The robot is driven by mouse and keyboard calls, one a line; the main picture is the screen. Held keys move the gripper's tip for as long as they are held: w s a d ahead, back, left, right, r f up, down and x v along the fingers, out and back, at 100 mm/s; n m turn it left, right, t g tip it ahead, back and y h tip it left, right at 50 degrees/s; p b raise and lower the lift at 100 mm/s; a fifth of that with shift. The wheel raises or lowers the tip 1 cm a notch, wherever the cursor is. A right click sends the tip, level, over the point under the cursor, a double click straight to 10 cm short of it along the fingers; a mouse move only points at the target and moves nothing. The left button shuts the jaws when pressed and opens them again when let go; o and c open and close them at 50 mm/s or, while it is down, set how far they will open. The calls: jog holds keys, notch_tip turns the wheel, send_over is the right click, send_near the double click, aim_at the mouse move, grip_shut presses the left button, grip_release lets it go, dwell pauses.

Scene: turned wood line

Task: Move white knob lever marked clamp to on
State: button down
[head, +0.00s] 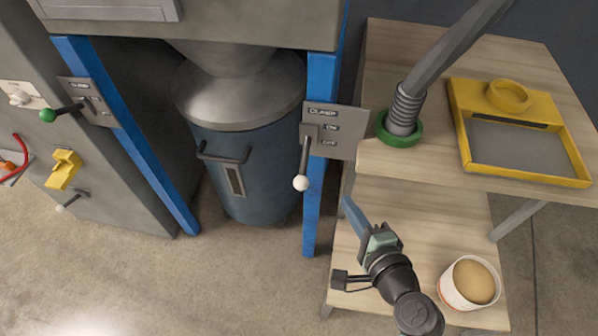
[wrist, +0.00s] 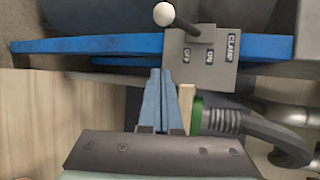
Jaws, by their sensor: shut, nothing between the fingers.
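The white knob lever (head: 304,160) is mounted on a grey plate (head: 347,121) marked CLAMP, on the right blue post. It hangs down, its white knob lowest, on the side of the lower OFF label. The ON label sits above OFF. In the wrist view the lever (wrist: 186,26) points to the upper left, toward the OFF side, with its knob at the top edge. My gripper (head: 347,202) is shut and empty, below and right of the knob in the head view and apart from it. Its blue fingers (wrist: 160,98) point toward the plate in the wrist view.
A green-knobbed lever (head: 65,112) and a yellow fitting (head: 64,169) are on the left cabinet. A blue drum (head: 237,164) stands behind the post. The wooden bench (head: 402,160) at right carries a green-collared hose (head: 400,138) and yellow tray (head: 575,168); a white tub (head: 446,291) sits below.

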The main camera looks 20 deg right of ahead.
aim_at(304, 166)
jog(key=shift+s+d, duration=0.1)
jog(key=shift+s, duration=0.1)
jog(key=w+a+f, duration=0.2)
jog(key=w+a, duration=0.1)
jog(key=w, duration=0.6)
dwell(0.4)
jog(key=shift+r, duration=0.1)
jog(key=shift+s+r+p, duration=0.15)
jog(key=shift+r+p, duration=0.1)
jog(key=shift+p, duration=0.75)
